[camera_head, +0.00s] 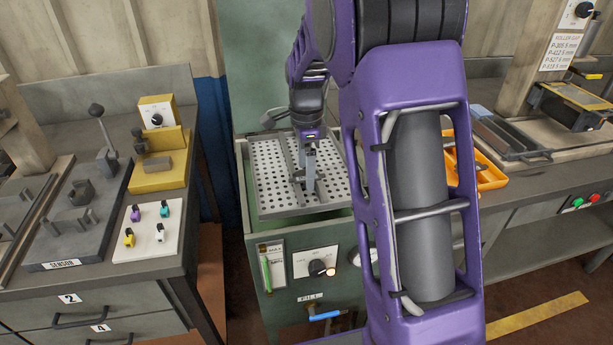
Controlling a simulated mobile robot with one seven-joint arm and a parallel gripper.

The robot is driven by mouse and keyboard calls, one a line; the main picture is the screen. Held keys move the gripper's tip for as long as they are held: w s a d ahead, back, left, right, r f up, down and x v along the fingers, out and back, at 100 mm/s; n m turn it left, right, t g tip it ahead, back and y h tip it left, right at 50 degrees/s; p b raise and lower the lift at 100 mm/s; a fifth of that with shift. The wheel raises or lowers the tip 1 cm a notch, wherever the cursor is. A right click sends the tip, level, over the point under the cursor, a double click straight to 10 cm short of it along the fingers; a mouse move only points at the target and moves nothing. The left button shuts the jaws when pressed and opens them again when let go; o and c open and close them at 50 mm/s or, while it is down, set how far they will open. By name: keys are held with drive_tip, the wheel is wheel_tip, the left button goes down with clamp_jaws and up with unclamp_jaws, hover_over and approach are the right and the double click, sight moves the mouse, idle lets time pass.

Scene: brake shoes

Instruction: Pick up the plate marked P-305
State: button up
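My gripper (309,178) points down over a perforated metal tray (270,190) on top of a green cabinet. Its grey fingers are small and seen nearly edge-on, so I cannot tell whether they are open or shut. A small dark grey shape (297,176) shows beside the fingers, at or just above the tray. I cannot tell whether it is a plate or part of the gripper. No plate with a readable P-305 mark shows. My purple arm hides the tray's right side and part of the bench behind.
The green cabinet (285,312) has a dial and a blue-handled valve. A left bench holds a lever fixture (100,150), a yellow unit (158,165) and a white board (148,232) with coloured pieces. The right bench has an orange bin (488,172) and a "ROLLER GAP" sign (566,52).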

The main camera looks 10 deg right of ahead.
clamp_jaws()
idle(0.3)
